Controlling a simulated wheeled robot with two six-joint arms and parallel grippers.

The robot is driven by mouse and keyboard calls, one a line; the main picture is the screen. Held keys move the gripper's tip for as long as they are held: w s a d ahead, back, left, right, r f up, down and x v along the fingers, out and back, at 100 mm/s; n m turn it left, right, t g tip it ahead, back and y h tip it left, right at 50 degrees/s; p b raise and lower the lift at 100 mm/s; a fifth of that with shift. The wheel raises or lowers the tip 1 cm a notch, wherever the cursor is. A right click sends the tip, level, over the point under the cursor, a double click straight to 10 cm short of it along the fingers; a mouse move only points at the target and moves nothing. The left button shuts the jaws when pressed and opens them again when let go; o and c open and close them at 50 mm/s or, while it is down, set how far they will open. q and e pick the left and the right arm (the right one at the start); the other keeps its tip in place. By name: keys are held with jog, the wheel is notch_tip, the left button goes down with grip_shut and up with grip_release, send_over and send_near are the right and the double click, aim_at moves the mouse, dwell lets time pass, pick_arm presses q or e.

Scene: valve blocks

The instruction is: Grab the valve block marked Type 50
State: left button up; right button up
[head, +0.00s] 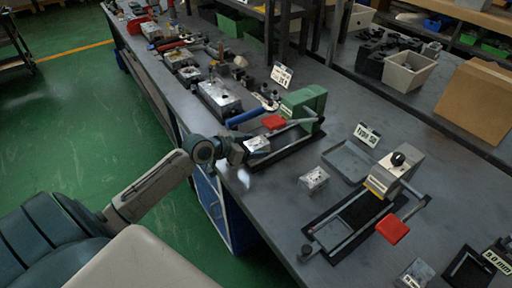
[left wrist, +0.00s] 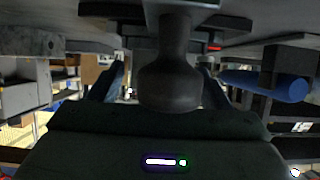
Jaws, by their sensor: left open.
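A sign reading Type 50 (head: 367,134) stands behind a shallow grey tray (head: 347,160). A small silver valve block (head: 314,178) lies on the bench in front of that tray; its own marking is too small to read. Another silver block (head: 257,144) is at the green clamp fixture, right beside my left gripper (head: 241,151). My left gripper is open at the bench's near edge; contact with that block cannot be told. In the left wrist view, a dark rounded knob (left wrist: 170,82) shows between the fingers, and no valve block is clear. My right gripper is not in view.
The green clamp fixture (head: 304,104) has a red handle. A grey press fixture (head: 402,166) with a red handle (head: 392,228) stands right of the loose block. A third block (head: 415,272) lies at the front right. Bare bench surrounds the loose block.

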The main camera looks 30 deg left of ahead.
aim_at(247, 144)
pick_arm(q)
jog(key=c, duration=1.4)
jog(key=shift+r, duration=0.1)
jog(key=shift+c, duration=0.2)
jog(key=shift+r+p, duration=0.4)
notch_tip(247, 144, up, 4)
jog(key=p, duration=0.3)
jog(key=shift+f, duration=0.25)
jog(key=shift+s+a+f+b, duration=0.3)
jog(key=shift+a+f+b, duration=0.1)
jog(key=shift+a, duration=0.35)
jog(key=s+a+p, duration=0.2)
jog(key=a, duration=0.4)
jog(key=s+a+r+p, duration=0.1)
jog(key=s+a+p, duration=0.2)
jog(key=a, duration=0.4)
jog(key=shift+s+a+r, duration=0.15)
jog(key=shift+s+r, duration=0.1)
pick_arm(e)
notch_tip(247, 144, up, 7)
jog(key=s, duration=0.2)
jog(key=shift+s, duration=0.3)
